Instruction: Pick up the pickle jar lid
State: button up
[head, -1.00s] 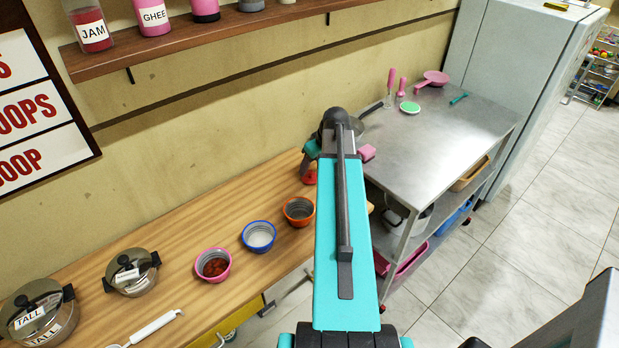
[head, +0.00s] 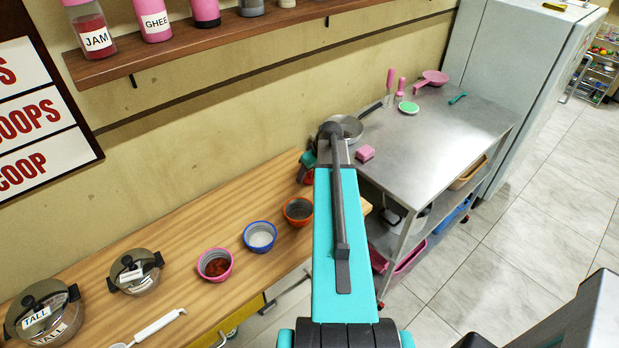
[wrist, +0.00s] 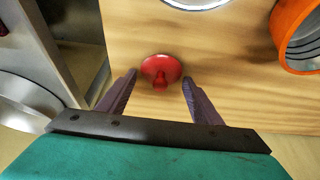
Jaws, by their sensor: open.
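The pickle jar lid, a round red lid with a knob (wrist: 161,68), shows in the wrist view on the wooden table, near the table's edge. My gripper (wrist: 159,79) is open, with one finger on each side of the lid in the picture. Nothing is held between the fingers. Whether the fingertips are at the lid's height I cannot tell. In the head view my own arm hides most of the gripper. A small red patch shows there beside the arm, but I cannot tell whether it is the lid.
An orange bowl (wrist: 296,40) stands right of the lid in the wrist view. Blue (head: 259,237) and pink (head: 215,265) bowls stand farther along the wooden table (head: 190,225). A metal table (head: 440,125) with a pan (head: 346,127) and pink sponge (head: 365,153) adjoins it.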

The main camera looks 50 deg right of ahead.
jog(key=shift+c, duration=0.2)
jog(key=c, duration=0.8)
jog(key=shift+r, duration=0.15)
jog(key=shift+r+b, duration=1.5)
jog(key=shift+r, duration=3.35)
